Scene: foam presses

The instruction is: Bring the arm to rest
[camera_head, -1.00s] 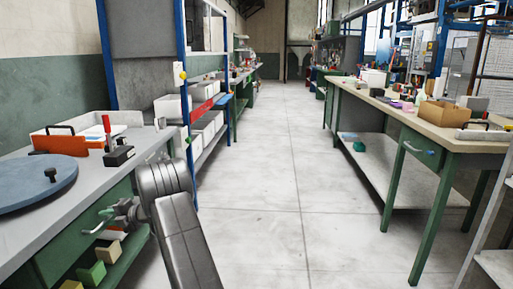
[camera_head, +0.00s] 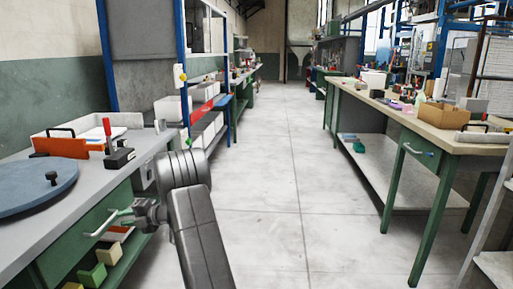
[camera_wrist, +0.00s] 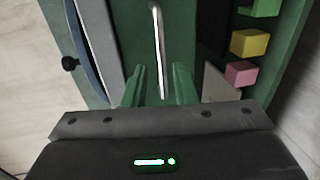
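My gripper (camera_head: 124,215) is in front of the green workbench at the left, close to the metal handle (camera_head: 100,223) of its drawer (camera_head: 72,235). In the wrist view the two green fingers of my gripper (camera_wrist: 158,72) stand apart, with the bar handle (camera_wrist: 155,30) in line with the gap between them. Neither finger touches the handle there. Nothing is held. My grey arm (camera_head: 195,225) is bent and reaches up from the lower middle of the head view, over the aisle floor.
The left bench carries a blue round plate (camera_head: 35,185), a red-handled clamp (camera_head: 117,153) and a white tray (camera_head: 110,120). The aisle floor (camera_head: 290,200) is clear; another bench (camera_head: 470,145) stands at the right.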

